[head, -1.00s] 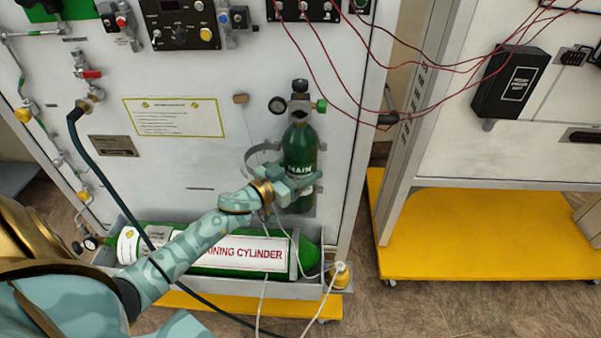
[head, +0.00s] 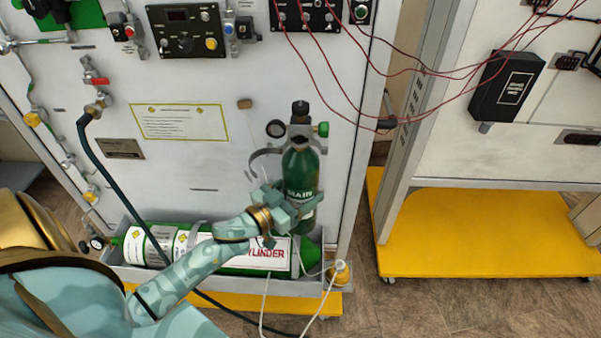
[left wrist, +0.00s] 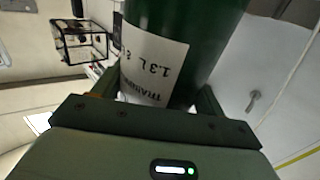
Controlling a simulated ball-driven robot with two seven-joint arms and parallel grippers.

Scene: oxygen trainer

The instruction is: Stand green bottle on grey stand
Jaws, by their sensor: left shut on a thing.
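The green bottle (head: 301,172), marked "MAIN", is upright in front of the white panel, with a dark valve, gauge and green knob on top. My left gripper (head: 290,208) is shut around its lower body. In the left wrist view the bottle (left wrist: 180,40) fills the space between the fingers (left wrist: 160,95), its white label showing "1.3 L". Its base is partly hidden by the gripper in the head view. I cannot make out a separate grey stand. My right gripper is not in view.
A curved grey bracket (head: 262,163) is on the panel just left of the bottle. Below, a large green training cylinder (head: 235,262) lies in a grey tray (head: 322,284). A dark hose, white cords and red wires hang nearby. A yellow base (head: 480,240) is at right.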

